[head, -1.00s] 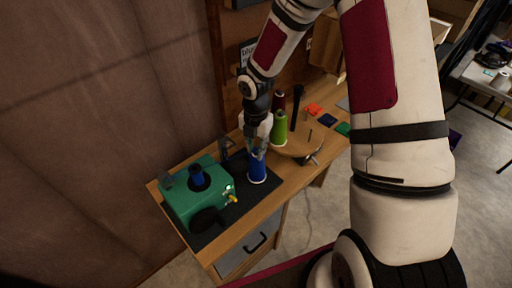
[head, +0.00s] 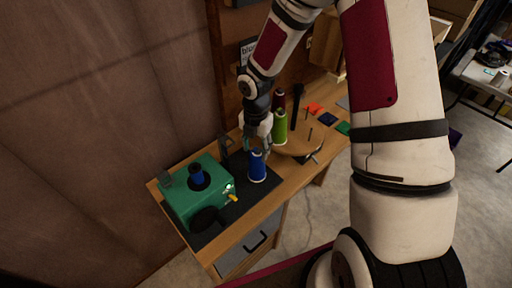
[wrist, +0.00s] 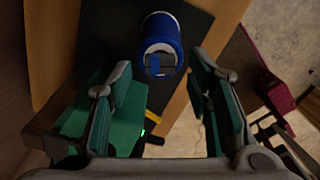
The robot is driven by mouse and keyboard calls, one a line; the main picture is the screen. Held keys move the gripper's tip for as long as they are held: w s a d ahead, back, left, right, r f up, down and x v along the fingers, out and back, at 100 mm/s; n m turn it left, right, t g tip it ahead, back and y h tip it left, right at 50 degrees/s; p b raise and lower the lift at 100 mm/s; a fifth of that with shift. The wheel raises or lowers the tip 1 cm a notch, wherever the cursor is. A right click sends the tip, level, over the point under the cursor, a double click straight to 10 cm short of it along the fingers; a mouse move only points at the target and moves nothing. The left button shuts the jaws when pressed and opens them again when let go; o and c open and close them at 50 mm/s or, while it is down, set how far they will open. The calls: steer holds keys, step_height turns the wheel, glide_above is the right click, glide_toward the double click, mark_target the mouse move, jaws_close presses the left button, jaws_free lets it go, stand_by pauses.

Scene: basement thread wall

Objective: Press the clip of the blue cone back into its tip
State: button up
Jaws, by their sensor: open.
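The blue cone (head: 257,167) stands upright on a dark mat at the middle of the workbench. In the wrist view I look down on the blue cone (wrist: 160,36), with its tip ring and a small blue and grey clip part (wrist: 158,64) at its tip. I cannot tell how far the clip stands out. My gripper (head: 256,147) is just above the cone in the head view. In the wrist view its green-padded fingers (wrist: 165,100) are spread wide apart, with nothing between them and the cone tip ahead of them.
A green machine (head: 198,192) with a blue spool on top and a yellow lever (head: 232,197) stands left of the cone. Coloured patches (head: 326,118) lie behind.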

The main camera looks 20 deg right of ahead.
steer(key=s+d+r+m+t+h, duration=0.1)
steer(key=s+r+m, duration=0.25)
steer(key=r, duration=0.55)
steer(key=s+r+m+t, duration=0.1)
steer(key=s+r+m, duration=0.1)
steer(key=r+m, duration=0.5)
steer(key=s+d+r+m+h, duration=0.1)
steer(key=s+r+m, duration=0.15)
steer(key=r, duration=0.85)
steer(key=s+a+r+m+t+y, duration=0.1)
steer(key=s+r+m+t+y, duration=0.1)
steer(key=s+r+m, duration=0.5)
steer(key=shift+s+a+m+t, duration=0.25)
steer(key=shift+s+m+t, duration=0.55)
steer(key=shift+s+m, duration=2.7)
steer(key=shift+r, duration=0.1)
